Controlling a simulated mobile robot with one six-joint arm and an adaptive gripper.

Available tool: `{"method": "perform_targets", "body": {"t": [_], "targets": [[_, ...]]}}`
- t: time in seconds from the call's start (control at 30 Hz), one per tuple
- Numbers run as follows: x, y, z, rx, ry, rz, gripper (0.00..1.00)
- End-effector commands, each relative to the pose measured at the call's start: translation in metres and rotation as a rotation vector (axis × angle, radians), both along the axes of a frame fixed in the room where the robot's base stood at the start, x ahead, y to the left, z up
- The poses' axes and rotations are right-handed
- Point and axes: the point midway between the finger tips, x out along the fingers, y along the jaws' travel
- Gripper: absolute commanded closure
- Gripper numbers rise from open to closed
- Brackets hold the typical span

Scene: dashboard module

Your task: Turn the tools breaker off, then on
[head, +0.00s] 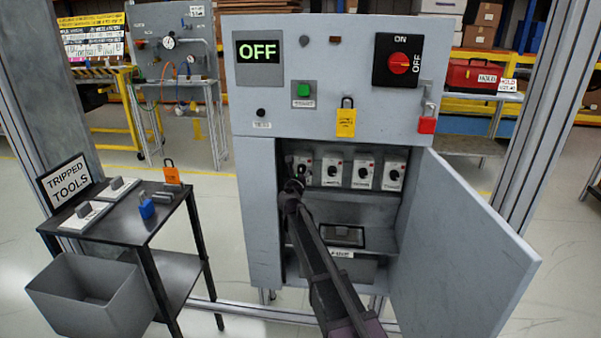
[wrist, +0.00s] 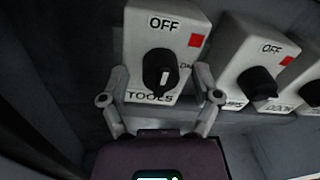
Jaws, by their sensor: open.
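The tools breaker (wrist: 139,45) is a pale box with a black rotary knob (wrist: 160,72), an OFF label above, a red square and a TOOLS label below. The knob stands roughly upright with a white mark on its lower part; its exact setting is unclear. My gripper (wrist: 162,82) is open, with one finger on each side of the knob. I cannot tell whether the fingers touch it. In the head view, my gripper (head: 293,187) reaches into the open cabinet at the leftmost breaker (head: 303,163), partly covering it.
More breakers (head: 362,172) stand close on the right. The cabinet door (head: 455,245) is swung open to the right. Above, a display (head: 258,49) reads OFF beside a red main switch (head: 399,63). A side table (head: 125,225) holds a TRIPPED TOOLS sign (head: 65,181).

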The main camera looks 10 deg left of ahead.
Motion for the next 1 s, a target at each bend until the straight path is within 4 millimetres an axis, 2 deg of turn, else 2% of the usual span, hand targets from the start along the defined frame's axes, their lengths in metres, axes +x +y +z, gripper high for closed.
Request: {"method": "perform_targets", "body": {"t": [0.1,0.37,0.77,1.0], "targets": [[-0.0002,0.0000,0.0000,0.000,0.000,0.000,0.22],[-0.0002,0.0000,0.0000,0.000,0.000,0.000,1.00],[0.0004,0.0001,0.0003,0.029,-0.001,0.000,1.00],[0.0006,0.0001,0.0006,0.131,-0.004,0.000,1.00]]}}
